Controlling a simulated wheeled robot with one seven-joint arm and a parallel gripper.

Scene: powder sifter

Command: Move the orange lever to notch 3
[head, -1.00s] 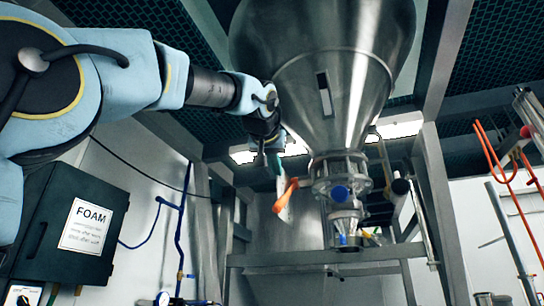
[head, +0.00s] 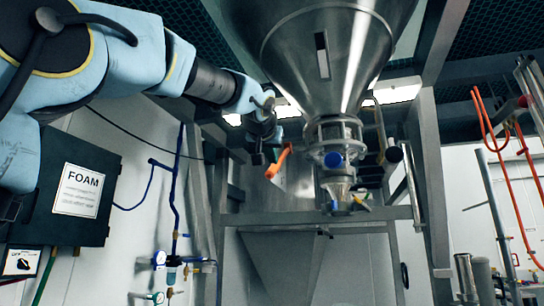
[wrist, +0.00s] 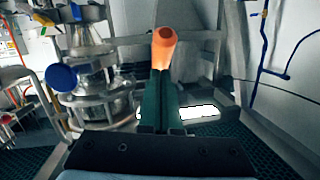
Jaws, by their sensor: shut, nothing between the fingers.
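The orange lever (head: 279,161) sticks out to the left of the valve under the steel hopper, tilted with its free end lower left. In the wrist view, the lever's rounded orange end (wrist: 163,47) shows just beyond the fingertips. My gripper (head: 274,154) is beside the lever in the head view. Its green fingers (wrist: 160,73) are together with nothing between them. They overlap the lever in the wrist view; I cannot tell whether they touch it. No notch marks or numbers can be read.
The hopper (head: 335,45) hangs above the valve, which has a blue knob (head: 333,160). The dark FOAM box (head: 98,226) and blue pipes (head: 176,185) are on the left wall. Steel frame posts surround the valve.

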